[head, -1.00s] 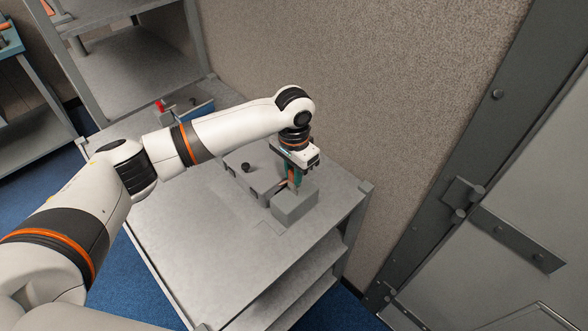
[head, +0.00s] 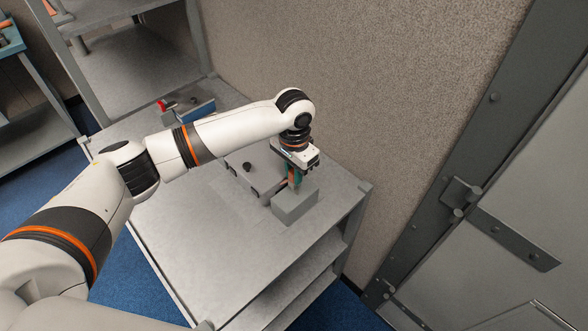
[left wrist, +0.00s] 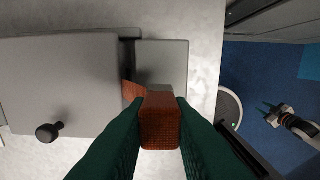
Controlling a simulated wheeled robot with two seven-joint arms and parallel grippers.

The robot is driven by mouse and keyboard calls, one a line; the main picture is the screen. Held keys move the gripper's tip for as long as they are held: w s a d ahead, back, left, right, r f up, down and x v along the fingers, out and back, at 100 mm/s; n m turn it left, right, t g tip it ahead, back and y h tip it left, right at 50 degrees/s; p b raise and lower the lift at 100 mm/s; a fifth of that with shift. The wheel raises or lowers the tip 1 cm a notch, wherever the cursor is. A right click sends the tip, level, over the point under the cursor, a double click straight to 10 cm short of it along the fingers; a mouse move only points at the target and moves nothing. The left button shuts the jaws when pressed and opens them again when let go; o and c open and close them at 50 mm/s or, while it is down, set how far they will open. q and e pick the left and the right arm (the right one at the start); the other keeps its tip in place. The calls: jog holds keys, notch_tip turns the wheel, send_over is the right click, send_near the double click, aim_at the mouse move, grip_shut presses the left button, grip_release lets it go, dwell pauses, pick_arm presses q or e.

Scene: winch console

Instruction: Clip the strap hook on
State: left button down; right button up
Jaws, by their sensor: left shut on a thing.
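My left gripper (head: 293,180) points down at the grey block (head: 295,203) near the table's right end. In the left wrist view, its green fingers (left wrist: 160,125) are shut on an orange-brown woven piece, which looks like the strap end (left wrist: 160,118). A flatter orange-brown part (left wrist: 132,92) shows just beyond it, beside the block. The hook itself and whatever it would clip to are hidden or cannot be made out. My right gripper (left wrist: 270,110) seems to show, small, over the blue floor in the left wrist view; its jaws are too small to judge.
A grey box with a black knob (head: 247,167) stands close beside the block. A blue container with a red part (head: 190,106) is at the table's far end. The wall rises behind the table (head: 215,250). The table's near part is clear.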

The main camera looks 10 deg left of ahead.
dwell(0.5)
pick_arm(q)
jog(key=shift+f, duration=0.9)
jog(key=shift+f+p, duration=0.3)
jog(key=shift+f, duration=0.1)
dwell(0.4)
jog(key=c, duration=1.2)
grip_release()
